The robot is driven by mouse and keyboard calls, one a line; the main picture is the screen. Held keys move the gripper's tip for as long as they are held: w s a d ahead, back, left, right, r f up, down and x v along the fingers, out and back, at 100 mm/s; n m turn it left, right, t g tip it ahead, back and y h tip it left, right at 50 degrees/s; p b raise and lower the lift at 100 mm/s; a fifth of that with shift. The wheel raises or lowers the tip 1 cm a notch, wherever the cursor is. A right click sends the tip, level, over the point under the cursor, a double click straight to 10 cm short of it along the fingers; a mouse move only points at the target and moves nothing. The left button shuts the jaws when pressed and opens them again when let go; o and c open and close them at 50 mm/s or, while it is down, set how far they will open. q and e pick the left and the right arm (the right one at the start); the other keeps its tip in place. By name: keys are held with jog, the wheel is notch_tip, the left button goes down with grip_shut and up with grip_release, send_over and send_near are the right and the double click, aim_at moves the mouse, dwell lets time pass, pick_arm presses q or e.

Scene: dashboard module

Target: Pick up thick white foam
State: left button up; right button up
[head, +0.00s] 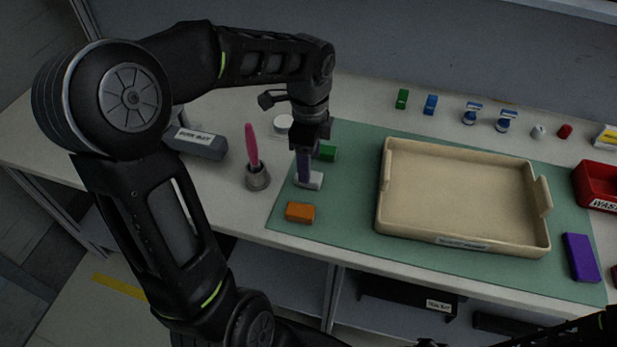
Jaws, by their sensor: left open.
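A small white block (316,181), the white foam, lies on the left part of the green mat. My left gripper (308,176) points straight down right over it, with its fingers at the block and hiding part of it. The jaws are open; I cannot tell from this view whether the fingers touch the block.
An orange block (300,212) lies in front of the white block, a green block (326,153) behind it. A grey holder (257,178) with a pink-handled tool stands to the left. A beige tray (460,197) fills the mat's middle. A purple block (581,257) lies right.

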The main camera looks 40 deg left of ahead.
aim_at(316, 179)
pick_arm(q)
notch_tip(316, 179, down, 5)
jog(key=shift+w, duration=0.15)
dwell(0.6)
grip_shut()
dwell(0.4)
